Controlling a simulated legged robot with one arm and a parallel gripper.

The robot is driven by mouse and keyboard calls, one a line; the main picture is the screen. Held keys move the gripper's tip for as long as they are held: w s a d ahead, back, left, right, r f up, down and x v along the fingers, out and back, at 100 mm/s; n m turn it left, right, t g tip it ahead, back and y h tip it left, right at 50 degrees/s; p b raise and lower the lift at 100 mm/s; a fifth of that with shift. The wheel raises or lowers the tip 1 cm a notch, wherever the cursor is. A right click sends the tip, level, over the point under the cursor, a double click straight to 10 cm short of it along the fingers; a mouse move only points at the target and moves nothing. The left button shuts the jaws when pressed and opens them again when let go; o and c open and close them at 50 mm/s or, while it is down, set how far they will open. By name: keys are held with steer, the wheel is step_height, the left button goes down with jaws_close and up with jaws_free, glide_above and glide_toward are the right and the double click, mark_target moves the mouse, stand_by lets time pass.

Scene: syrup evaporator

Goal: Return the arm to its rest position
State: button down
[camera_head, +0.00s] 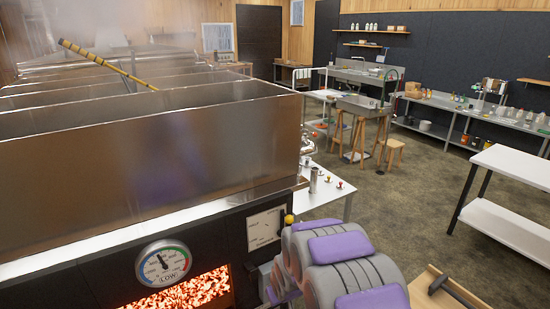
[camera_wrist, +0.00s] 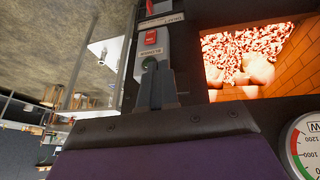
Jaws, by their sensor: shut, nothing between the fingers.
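My arm (camera_head: 345,265), grey with purple pads, is raised in front of the evaporator's right front corner in the head view. My gripper (camera_wrist: 158,76) shows in the wrist view as two dark fingers close together, shut and empty. The fingertips point at a grey switch box (camera_wrist: 152,48) with a red switch and a round green part, and overlap its lower end in the picture. I cannot tell whether they touch it. In the head view the fingers are hidden behind my arm.
The steel evaporator pan (camera_head: 150,150) steams at the left. Below it are a round gauge (camera_head: 163,263) and the glowing firebox (camera_head: 185,293), also in the wrist view (camera_wrist: 245,60). A white-topped table (camera_head: 515,165) stands right. Carpet (camera_head: 420,205) lies open between.

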steer(key=s+d+r+m+g+h, duration=0.1)
steer(key=s+d+r+m+g, duration=0.1)
steer(key=s+d+r, duration=0.55)
steer(key=s+d+r+m+g, duration=0.1)
steer(key=s+r, duration=0.3)
steer(key=s, duration=0.7)
steer(key=s+d+r+m+g, duration=0.1)
steer(key=s+r, duration=0.4)
steer(key=s, duration=0.6)
steer(key=s+d+r+m+g, duration=0.1)
steer(key=s+r, duration=0.4)
steer(key=s, duration=0.6)
steer(key=shift+d+g, duration=0.85)
steer(key=shift+g, duration=0.05)
steer(key=shift+s, duration=0.15)
